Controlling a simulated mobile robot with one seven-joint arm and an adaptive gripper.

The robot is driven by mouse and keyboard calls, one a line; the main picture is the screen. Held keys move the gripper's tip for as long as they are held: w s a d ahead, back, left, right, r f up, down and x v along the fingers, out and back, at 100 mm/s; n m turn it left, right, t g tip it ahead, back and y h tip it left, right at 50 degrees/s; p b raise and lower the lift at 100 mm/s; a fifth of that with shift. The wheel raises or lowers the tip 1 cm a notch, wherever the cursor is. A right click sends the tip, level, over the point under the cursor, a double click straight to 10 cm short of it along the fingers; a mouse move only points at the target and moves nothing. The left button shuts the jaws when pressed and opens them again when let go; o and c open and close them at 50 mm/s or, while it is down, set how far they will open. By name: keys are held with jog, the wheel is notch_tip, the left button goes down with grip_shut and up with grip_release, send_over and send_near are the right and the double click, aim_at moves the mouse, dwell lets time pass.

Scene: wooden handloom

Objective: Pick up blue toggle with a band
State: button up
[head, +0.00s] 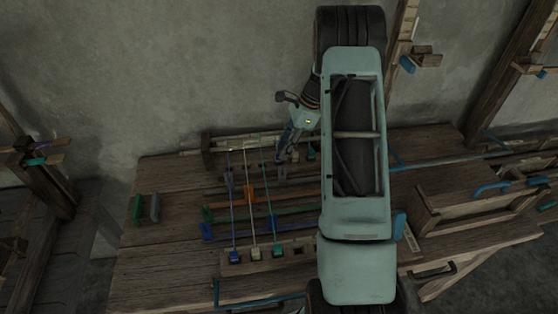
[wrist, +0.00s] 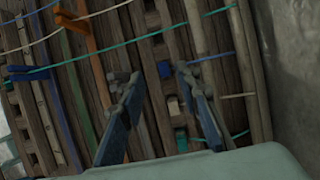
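In the head view a blue toggle (head: 235,256) sits in a slotted wooden strip at the front of the loom, with a blue cord running up from it. A cream toggle (head: 255,254) and a teal toggle (head: 278,252) sit to its right, also corded. In the wrist view a small blue block (wrist: 164,69) lies in line between my fingertips, with a pale block (wrist: 173,105) and a teal block (wrist: 181,140) below. I cannot make out a band on it. My gripper (wrist: 157,82) is open, its blue fingers apart and empty; it also shows at the loom's back (head: 284,155).
Green, orange and blue bars (head: 250,194) lie across the loom bed under the cords. A green handle (head: 137,209) stands at the left. A wooden box (head: 460,210) with blue handles is at the right. A wall rises close behind.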

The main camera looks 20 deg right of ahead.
aim_at(279, 161)
jog(key=x, duration=0.4)
jog(key=shift+w+f+p, duration=0.3)
jog(key=shift+f+p, duration=0.1)
grip_shut()
